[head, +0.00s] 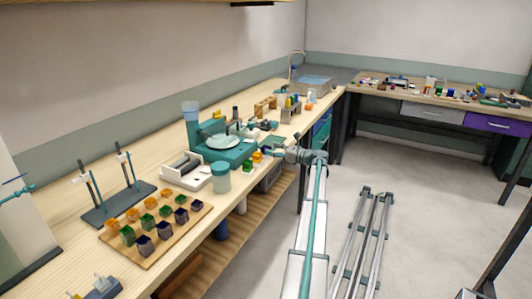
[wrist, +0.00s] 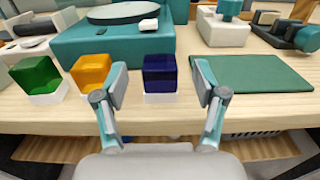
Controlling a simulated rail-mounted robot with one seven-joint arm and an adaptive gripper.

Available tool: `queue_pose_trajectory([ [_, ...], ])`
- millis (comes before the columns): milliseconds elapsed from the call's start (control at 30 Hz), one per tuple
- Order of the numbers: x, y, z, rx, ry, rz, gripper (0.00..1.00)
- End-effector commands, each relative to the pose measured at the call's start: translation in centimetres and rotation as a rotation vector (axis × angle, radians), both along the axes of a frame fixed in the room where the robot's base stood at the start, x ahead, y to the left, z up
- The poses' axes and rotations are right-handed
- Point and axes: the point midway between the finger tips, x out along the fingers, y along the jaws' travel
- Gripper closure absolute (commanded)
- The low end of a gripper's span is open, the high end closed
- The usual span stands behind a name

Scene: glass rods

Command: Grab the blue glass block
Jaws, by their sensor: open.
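The blue glass block (wrist: 160,73) is a dark blue cube on a small white base (wrist: 160,98), near the front edge of the wooden bench in the wrist view. My gripper (wrist: 159,82) is open. Its two fingers stand left and right in the picture, with the blue block showing between them and beyond them. I cannot tell that either finger touches it. In the head view my gripper (head: 275,150) is at the bench edge by the teal device, and the blue block is not clearly visible there.
An orange block (wrist: 91,72) and a green block (wrist: 37,75) stand left of the blue one. A teal device (wrist: 120,40) is close behind. A flat green mat (wrist: 250,73) lies at right. A tray of coloured blocks (head: 150,262) sits farther along the bench.

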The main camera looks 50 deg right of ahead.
Motion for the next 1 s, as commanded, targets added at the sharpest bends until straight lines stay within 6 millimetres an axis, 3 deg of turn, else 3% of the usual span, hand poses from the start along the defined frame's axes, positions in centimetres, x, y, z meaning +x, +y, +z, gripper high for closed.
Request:
queue_pose_trajectory([
  [200, 2.9, 0.5, -0.1, 0.0, 0.0, 0.001, 0.29],
  [467, 3.3, 0.6, -0.1, 0.0, 0.0, -0.001, 0.29],
  [900, 3.3, 0.6, -0.1, 0.0, 0.0, 0.0, 0.99],
  [1000, 3.3, 0.6, 0.0, 0.0, -0.001, 0.0, 1.0],
])
